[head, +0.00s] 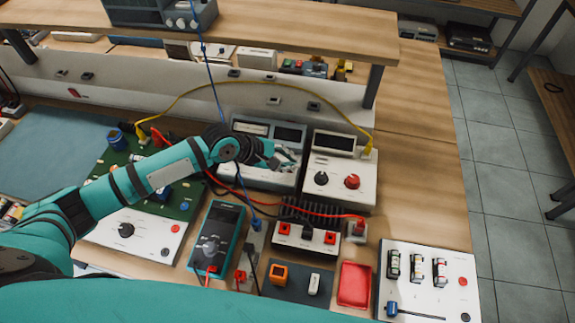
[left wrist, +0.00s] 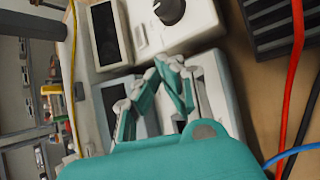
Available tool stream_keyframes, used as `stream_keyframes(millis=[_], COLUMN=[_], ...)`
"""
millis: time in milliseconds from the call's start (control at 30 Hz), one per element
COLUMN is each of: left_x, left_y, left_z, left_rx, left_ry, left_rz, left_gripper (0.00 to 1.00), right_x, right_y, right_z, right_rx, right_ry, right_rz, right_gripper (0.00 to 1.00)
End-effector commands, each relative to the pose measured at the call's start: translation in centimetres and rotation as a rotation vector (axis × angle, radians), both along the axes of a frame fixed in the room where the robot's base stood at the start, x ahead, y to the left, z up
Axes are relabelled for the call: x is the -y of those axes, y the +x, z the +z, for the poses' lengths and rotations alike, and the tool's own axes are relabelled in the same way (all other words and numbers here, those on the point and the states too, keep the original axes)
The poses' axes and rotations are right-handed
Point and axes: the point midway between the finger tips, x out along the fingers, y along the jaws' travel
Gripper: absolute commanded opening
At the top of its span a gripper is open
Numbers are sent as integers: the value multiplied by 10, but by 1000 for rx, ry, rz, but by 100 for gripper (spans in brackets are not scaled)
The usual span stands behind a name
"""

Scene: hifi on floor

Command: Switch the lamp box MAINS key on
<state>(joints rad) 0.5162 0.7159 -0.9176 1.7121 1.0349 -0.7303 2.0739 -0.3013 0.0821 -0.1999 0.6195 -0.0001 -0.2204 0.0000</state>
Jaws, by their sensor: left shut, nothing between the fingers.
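No box carries a lamp box or MAINS label that I can read. My left gripper (head: 285,160) is shut and empty, far behind and left of that panel. It is at the front of a white instrument with two dark displays (head: 262,128). The left wrist view shows the fingers (left wrist: 160,75) close over this instrument; contact cannot be told. My right gripper is not in view.
A white supply with a black and a red knob (head: 340,165) stands right of the gripper. Red, blue and yellow leads cross nearby. A multimeter (head: 216,237), a black finned block (head: 305,231) and a red box (head: 354,285) fill the front. Bare wood (head: 420,190) lies right.

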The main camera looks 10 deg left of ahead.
Motion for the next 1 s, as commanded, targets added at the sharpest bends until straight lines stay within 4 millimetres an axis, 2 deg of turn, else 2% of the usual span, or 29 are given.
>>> stream_keyframes(millis=[533,1000], left_x=[0,0], left_y=[0,0], left_z=[-1,-9], left_rx=[0,0], left_ry=[0,1], left_rz=[0,1], left_gripper=[0,0], right_x=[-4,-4], right_y=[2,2], right_z=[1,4], right_rx=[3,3], right_ry=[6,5], right_rz=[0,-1], right_gripper=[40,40])
